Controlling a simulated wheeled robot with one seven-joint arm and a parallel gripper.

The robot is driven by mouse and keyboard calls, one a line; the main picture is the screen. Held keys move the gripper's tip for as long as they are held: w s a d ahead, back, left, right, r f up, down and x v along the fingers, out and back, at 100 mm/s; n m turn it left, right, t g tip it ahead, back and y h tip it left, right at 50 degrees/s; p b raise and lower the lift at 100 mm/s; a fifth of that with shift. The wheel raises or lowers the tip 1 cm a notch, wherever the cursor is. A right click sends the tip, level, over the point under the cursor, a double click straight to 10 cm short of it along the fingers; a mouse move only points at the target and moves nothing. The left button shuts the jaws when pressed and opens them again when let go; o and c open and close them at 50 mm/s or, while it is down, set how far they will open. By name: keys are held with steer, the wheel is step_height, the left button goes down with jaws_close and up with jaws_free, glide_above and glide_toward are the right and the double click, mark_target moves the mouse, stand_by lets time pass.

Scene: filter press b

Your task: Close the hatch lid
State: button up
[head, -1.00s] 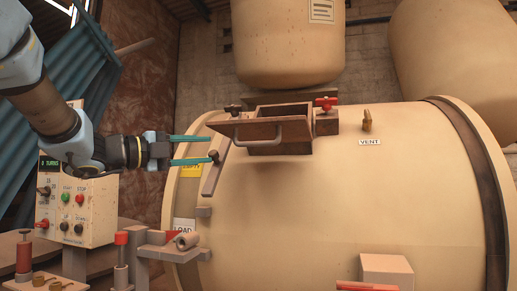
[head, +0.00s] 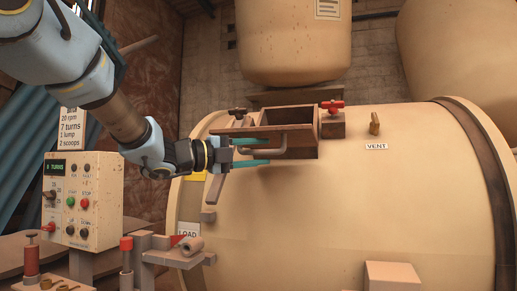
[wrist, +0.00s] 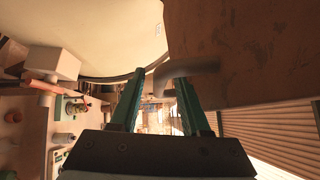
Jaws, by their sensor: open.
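The brown hatch opening (head: 290,116) is a raised square box on top of the cream drum, uncovered. The hatch lid (head: 232,132) stands out to its left, seen almost edge-on. Its grey bent handle (head: 284,146) hangs below the lid. My gripper (head: 268,157) is open just under the lid, with its teal fingers pointing right at the handle. In the wrist view, the brown lid (wrist: 240,50) fills the upper right, and the handle (wrist: 190,68) crosses at the fingertips of my gripper (wrist: 162,84). I cannot tell whether the fingers touch it.
A red-handled clamp (head: 332,107) sits right of the hatch, and a dark knob (head: 237,112) is to its left. A vent peg (head: 375,123) stands farther right. A control box (head: 83,198) and a bracket (head: 172,256) are at lower left. A vessel (head: 290,45) hangs above.

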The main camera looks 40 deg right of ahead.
jaws_close()
stand_by(0.4)
stand_by(1.1)
